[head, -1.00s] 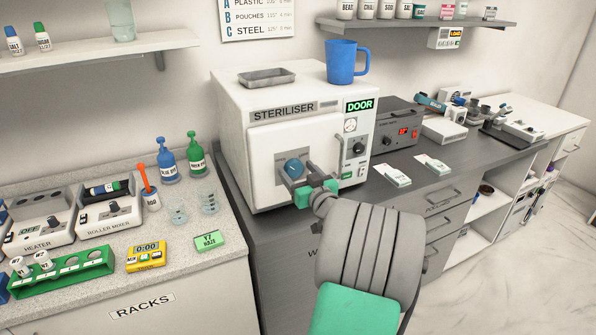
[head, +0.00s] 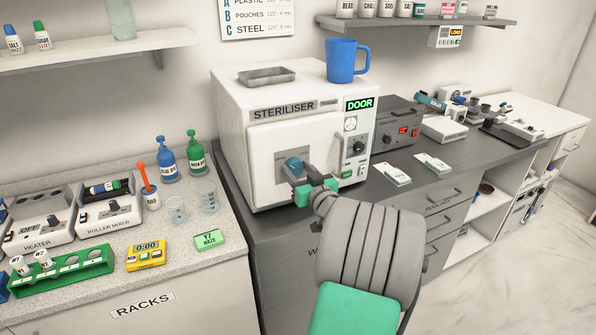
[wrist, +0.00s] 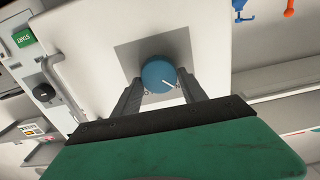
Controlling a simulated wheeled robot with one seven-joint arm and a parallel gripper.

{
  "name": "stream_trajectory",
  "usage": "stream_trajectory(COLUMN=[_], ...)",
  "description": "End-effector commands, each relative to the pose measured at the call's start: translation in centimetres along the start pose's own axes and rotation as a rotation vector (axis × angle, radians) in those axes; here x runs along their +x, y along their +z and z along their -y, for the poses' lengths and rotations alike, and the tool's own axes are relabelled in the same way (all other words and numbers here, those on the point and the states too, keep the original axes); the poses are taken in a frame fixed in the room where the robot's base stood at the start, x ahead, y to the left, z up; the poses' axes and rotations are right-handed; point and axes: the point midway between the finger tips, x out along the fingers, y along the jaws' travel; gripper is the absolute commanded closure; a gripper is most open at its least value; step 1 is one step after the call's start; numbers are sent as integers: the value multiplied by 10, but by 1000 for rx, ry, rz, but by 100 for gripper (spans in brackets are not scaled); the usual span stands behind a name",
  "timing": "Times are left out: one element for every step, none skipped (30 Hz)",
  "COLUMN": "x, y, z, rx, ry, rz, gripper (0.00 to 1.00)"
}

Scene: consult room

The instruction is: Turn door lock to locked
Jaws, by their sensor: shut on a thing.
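The steriliser (head: 237,115) is a white box on the dark grey counter, with its front door shut and a lit green DOOR sign (head: 359,105). Its door lock is a round blue knob (head: 293,163) on a grey plate on the door. The fingers (wrist: 160,88) hide part of the knob in the head view.
A blue mug (head: 341,62) and a metal tray (head: 267,76) stand on top of the steriliser. A vertical door handle (head: 341,157) is right of the knob. Blue and green bottles (head: 195,152) stand on the left counter. A grey control box (head: 388,122) is to the right.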

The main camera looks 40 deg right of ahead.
Motion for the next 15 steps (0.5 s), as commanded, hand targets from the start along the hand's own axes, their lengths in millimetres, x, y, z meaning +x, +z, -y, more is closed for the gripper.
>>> stream_trajectory(x=[0,0,0,0,0,0,0,0,0,0,0,0,0,0,0], y=[1,1,1,1,1,2,2,2,2,2,2,2,2,2,2], z=[0,0,0,0,0,0,0,-1,-1,-1,-1,-1,-1,-1,-2], rx=[11,19,35,46,61,82,100,120,148,170,194,228,255,283,320], ry=[0,0,0,0,0,0,0,0,0,0,0,0,0,0,0], rz=[0,0,0,0,0,0,0,0,0,0,0,1,1,1,1], gripper=[91,91,91,91,91,91,91,91,91,91,91,91,91,91,91])
